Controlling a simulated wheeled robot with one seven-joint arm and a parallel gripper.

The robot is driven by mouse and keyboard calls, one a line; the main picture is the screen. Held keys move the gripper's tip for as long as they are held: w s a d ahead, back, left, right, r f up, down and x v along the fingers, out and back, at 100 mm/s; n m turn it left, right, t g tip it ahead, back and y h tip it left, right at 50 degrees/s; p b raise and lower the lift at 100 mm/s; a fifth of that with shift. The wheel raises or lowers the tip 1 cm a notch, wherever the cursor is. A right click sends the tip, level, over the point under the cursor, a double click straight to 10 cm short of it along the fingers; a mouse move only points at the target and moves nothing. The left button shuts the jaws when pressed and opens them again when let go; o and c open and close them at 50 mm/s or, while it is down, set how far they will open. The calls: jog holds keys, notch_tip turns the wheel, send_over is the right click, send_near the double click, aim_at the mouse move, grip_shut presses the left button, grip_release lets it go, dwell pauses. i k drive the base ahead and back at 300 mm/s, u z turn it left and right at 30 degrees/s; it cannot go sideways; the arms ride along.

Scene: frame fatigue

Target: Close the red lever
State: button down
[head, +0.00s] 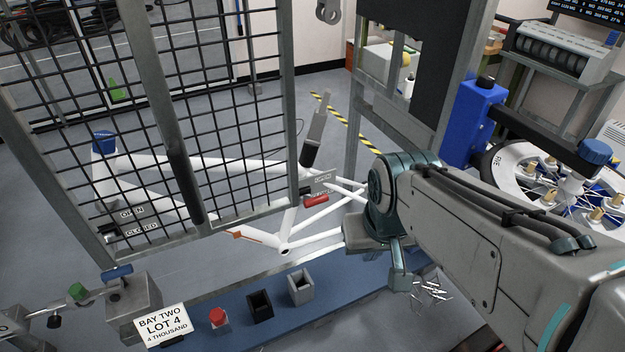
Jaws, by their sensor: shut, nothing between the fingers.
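My arm comes in from the lower right. My gripper (400,281) hangs at its end, right of and below the lever and clear of it. It is shut and empty; its fingers are small in this view.
A white bike frame (220,163) stands behind the mesh door. A blue bench strip (330,302) in front holds a red button (218,317), two small square holders and a BAY TWO sign (162,325). A spoked wheel (535,170) and blue post (473,120) stand right.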

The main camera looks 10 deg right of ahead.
aim_at(309, 201)
jog(key=u, duration=0.85)
jog(key=i, duration=0.45)
jog(key=z, duration=0.85)
